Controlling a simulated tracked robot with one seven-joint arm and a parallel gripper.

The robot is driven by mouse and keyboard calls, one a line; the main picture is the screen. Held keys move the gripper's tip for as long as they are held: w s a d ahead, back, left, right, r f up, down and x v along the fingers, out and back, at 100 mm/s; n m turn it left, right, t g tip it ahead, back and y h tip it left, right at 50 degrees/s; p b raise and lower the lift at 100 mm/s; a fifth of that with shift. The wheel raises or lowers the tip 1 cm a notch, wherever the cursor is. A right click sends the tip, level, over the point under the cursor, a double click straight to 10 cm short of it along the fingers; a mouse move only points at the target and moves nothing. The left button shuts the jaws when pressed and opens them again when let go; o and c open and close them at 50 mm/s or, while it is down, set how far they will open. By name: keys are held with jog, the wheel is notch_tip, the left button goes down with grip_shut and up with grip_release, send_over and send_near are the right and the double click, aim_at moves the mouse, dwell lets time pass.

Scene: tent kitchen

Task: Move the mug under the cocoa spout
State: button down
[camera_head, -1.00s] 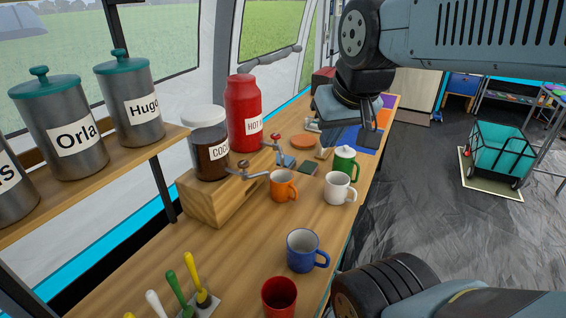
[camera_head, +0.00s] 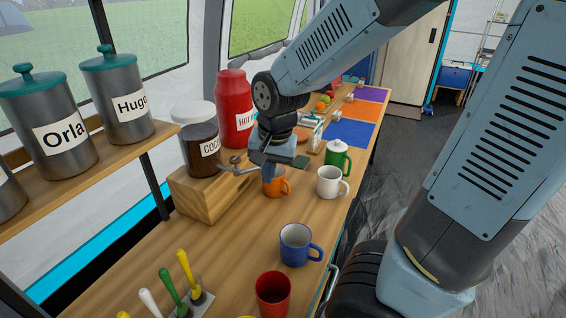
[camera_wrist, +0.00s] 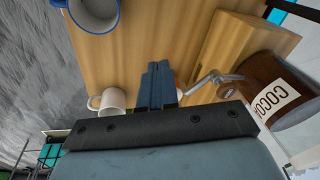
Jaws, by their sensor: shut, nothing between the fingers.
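The cocoa jar (camera_head: 197,140) stands on a wooden block, its metal spout (camera_head: 241,175) reaching out to the right; the jar (camera_wrist: 277,92) and spout (camera_wrist: 215,80) also show in the wrist view. An orange mug (camera_head: 281,189) stands on the counter close to the spout's outer end, partly hidden by my gripper (camera_head: 269,174). My gripper is shut and empty, its fingers pointing down at the orange mug; contact cannot be told. In the wrist view the fingers (camera_wrist: 157,82) cover nearly all of that mug. A white mug (camera_head: 331,182) and blue mug (camera_head: 297,245) stand nearby.
A red cup (camera_head: 273,292) and a spoon holder (camera_head: 190,300) are at the near end. A green lidded pot (camera_head: 338,157) stands behind the white mug. A red hot-drink canister (camera_head: 234,105) is beyond the cocoa jar. Bare counter (camera_head: 235,240) lies in front of the block.

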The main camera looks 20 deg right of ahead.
jog(key=a+f+m+h, duration=0.25)
jog(key=a+f, duration=0.35)
jog(key=f, duration=0.3)
jog(key=m, duration=0.1)
send_over(278, 184)
jog(key=w+d, duration=0.4)
jog(key=shift+s+a+f+g, duration=0.1)
jog(key=shift+a+f+g, duration=0.05)
jog(key=shift+f, duration=0.45)
jog(key=shift+s+a+f+g, duration=0.1)
jog(key=shift+f+g, duration=0.05)
jog(key=shift+f, duration=0.65)
jog(key=shift+s+f, duration=0.15)
